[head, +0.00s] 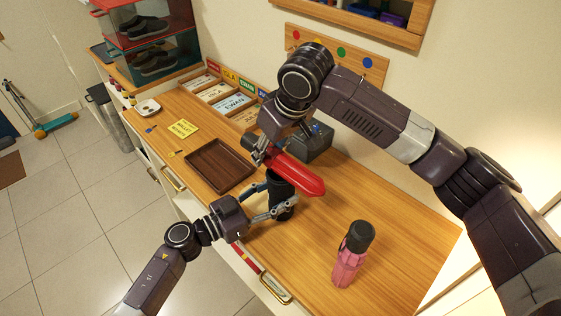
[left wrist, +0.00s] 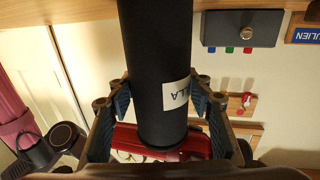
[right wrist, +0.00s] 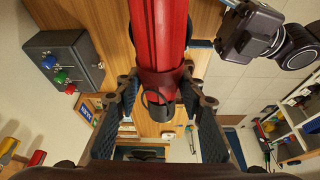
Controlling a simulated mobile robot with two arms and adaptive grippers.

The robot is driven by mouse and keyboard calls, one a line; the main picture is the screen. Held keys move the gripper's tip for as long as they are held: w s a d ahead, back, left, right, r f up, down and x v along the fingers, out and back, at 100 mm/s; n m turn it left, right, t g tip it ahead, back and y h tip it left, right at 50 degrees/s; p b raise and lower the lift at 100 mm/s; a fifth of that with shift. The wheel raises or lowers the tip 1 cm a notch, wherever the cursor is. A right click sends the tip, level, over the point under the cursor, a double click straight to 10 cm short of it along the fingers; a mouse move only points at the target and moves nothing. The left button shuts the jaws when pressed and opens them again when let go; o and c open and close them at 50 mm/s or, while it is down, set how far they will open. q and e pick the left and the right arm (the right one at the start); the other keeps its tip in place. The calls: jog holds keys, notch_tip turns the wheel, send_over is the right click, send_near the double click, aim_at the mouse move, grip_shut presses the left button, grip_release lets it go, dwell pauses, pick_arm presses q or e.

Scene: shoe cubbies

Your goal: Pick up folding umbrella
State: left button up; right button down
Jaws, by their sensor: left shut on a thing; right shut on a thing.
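The red folding umbrella (head: 300,177) is gripped near its strap end by my right gripper (head: 272,146). It is tilted in the air, its far end pointing to the lower right. In the right wrist view the umbrella (right wrist: 160,35) lies between the fingers, with a dark strap loop. My left gripper (head: 268,207) is shut around a dark upright cylinder (head: 280,187), which stands on the counter below the umbrella. In the left wrist view the cylinder (left wrist: 160,70) bears a white label ending in "LA". The umbrella passes close to its top; whether they touch I cannot tell.
A pink bottle-like object (head: 350,262) with a dark cap stands at the right front of the wooden counter (head: 405,225). A brown tray (head: 220,166) lies left of the grippers. A grey box (head: 313,143) stands behind. Name-labelled compartments (head: 232,104) are at the back left.

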jog(key=shift+r, duration=0.15)
jog(key=r, duration=0.9)
jog(key=shift+s+a+r, duration=0.1)
jog(key=shift+a, duration=0.15)
jog(key=s+a+r+n+y, duration=0.2)
jog(key=s+a+n+y, duration=0.3)
jog(key=a, duration=0.1)
notch_tip(320, 180, up, 7)
jog(key=n+g+y, duration=0.2)
jog(key=n+y, duration=0.1)
jog(key=y, duration=1.2)
send_over(287, 156)
jog(key=shift+f, duration=7.65)
